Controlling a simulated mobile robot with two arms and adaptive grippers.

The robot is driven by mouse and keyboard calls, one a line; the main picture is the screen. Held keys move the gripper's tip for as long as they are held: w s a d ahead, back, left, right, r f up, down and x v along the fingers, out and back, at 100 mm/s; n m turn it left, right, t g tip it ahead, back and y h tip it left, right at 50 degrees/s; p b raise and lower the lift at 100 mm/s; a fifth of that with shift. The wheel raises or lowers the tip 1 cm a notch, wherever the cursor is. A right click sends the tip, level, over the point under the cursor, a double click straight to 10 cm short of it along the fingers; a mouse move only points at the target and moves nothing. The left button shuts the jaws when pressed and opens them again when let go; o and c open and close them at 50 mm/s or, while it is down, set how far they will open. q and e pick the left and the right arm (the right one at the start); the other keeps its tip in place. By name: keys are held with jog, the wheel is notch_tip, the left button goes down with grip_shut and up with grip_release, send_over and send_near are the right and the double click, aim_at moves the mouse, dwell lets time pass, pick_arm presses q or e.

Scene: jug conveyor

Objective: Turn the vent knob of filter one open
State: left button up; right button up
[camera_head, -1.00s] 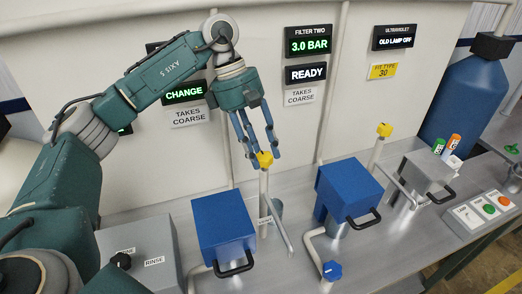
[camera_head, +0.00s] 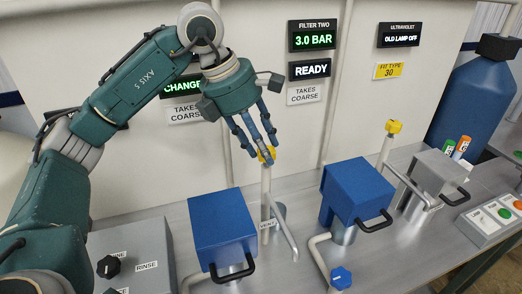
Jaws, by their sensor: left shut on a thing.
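The vent knob of filter one (camera_head: 268,153) is small and yellow, on top of a thin pale upright pipe behind the left blue filter housing (camera_head: 224,228). My left gripper (camera_head: 264,155) reaches down from above and its blue fingers are shut on this knob, partly hiding it. The left display panel (camera_head: 180,88) reads CHANGE in green, with a TAKES COARSE label below; my arm covers its upper part. My right gripper is not in view.
A second blue housing (camera_head: 356,190) stands to the right, with another yellow knob (camera_head: 393,127) behind it and a blue knob (camera_head: 341,277) in front. A grey box with a black dial (camera_head: 108,267) is at lower left. A large blue jug (camera_head: 470,95) stands at far right.

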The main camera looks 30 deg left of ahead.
pick_arm(q)
jog(key=n, duration=0.1)
jog(key=n+y+b, duration=0.1)
jog(key=n, duration=0.1)
jog(key=n+t, duration=0.1)
jog(key=n, duration=0.1)
jog(key=shift+s+d+r+y, duration=0.1)
jog(key=shift+d+y, duration=0.2)
jog(key=shift+d, duration=0.05)
jog(key=shift+r+n+t+y+b, duration=0.1)
jog(key=shift+n+t+y+b, duration=0.3)
jog(key=shift+n, duration=0.8)
jog(key=shift+r, duration=0.1)
jog(key=o, duration=1.1)
jog(key=shift+w+d, duration=0.15)
jog(key=shift+w, duration=0.05)
jog(key=shift+s, duration=0.1)
